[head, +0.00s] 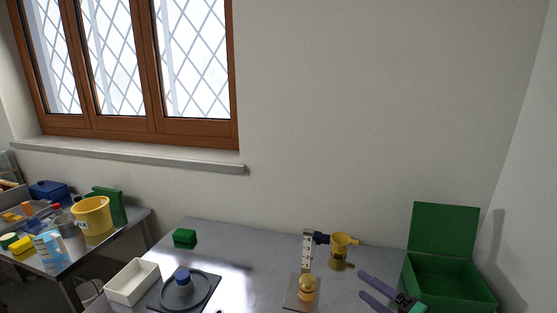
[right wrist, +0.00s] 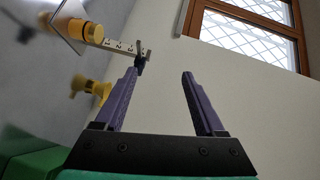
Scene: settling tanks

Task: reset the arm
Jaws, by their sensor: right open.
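My right gripper (head: 363,285) is open at the lower right of the head view, its two purple fingers apart with nothing between them. It is above the grey table, left of the open green box. In the right wrist view the open gripper (right wrist: 160,73) has bare wall between its fingers. My left gripper does not show in either view.
The green box (head: 455,274) has its lid up. A yellow cup (head: 341,246), a scale post (head: 307,250) and a yellow-topped item (head: 307,289) stand left of my gripper. A white tray (head: 132,282), a dark round dish (head: 198,290) and a green block (head: 185,236) are farther left.

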